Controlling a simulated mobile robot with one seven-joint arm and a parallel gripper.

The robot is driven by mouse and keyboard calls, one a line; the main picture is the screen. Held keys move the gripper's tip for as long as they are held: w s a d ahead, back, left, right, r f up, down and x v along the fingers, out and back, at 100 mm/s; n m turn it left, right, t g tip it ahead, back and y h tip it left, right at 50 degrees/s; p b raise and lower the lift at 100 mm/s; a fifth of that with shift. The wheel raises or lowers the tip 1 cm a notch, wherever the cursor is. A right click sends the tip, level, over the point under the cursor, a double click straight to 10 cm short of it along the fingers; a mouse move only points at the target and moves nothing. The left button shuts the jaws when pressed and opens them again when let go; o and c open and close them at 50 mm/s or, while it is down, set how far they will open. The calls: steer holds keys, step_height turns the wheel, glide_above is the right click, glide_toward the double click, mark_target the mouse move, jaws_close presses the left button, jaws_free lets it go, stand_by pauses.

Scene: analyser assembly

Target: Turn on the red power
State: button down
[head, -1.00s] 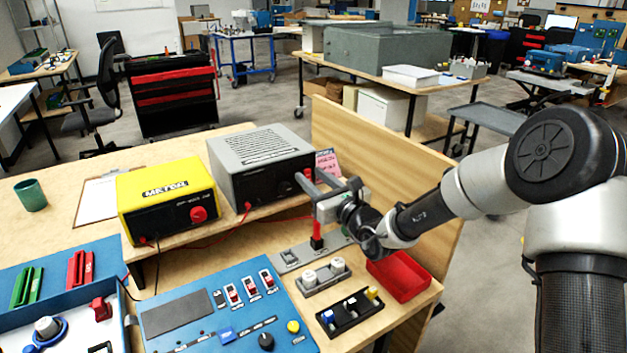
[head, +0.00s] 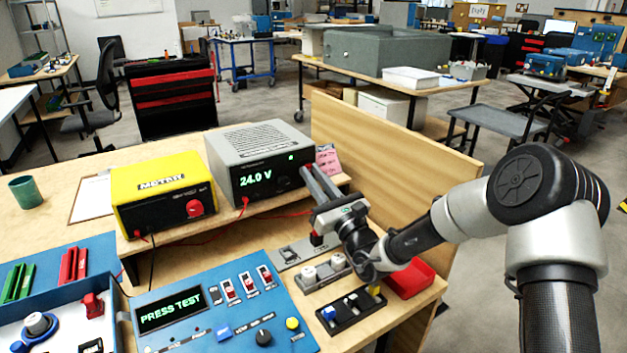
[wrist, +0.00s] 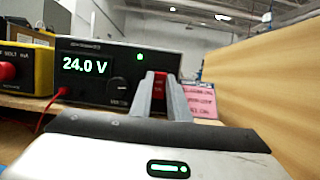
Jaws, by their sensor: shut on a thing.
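The grey power supply (head: 262,150) stands on the raised wooden shelf, its display lit green with "24.0 V". A small green lamp glows on its front. In the wrist view, its black front (wrist: 105,85) shows the same reading. My gripper (wrist: 160,80) reaches to the right part of that front. Its fingers are shut on the red power knob (wrist: 160,92), which shows as a red strip between them. In the head view, my gripper (head: 307,172) hides the knob. The blue panel (head: 228,325) in front has a lit screen (head: 170,311) reading "PRESS TEST".
A yellow meter (head: 163,200) stands left of the supply. A pink note (head: 328,160) and a wooden partition (head: 390,155) stand close on the right. Below my gripper are grey fixtures, a black holder (head: 355,312) and a red bin (head: 411,280).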

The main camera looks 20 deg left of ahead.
stand_by(0.3)
steer(key=c, duration=1.7)
jaws_free()
steer(key=shift+s+d+f+p, duration=0.1)
steer(key=shift+s+d+p, duration=0.15)
steer(key=shift+d+p, duration=0.05)
steer(key=s+d+p, duration=0.1)
steer(key=s+d, duration=0.1)
steer(key=d, duration=0.1)
steer(key=s+d+p, duration=0.1)
steer(key=s+d, duration=0.2)
steer(key=s+d+p, duration=0.1)
steer(key=s+d, duration=0.2)
steer(key=shift+d+f, duration=0.1)
steer(key=shift+d, duration=0.1)
steer(key=shift+s, duration=0.1)
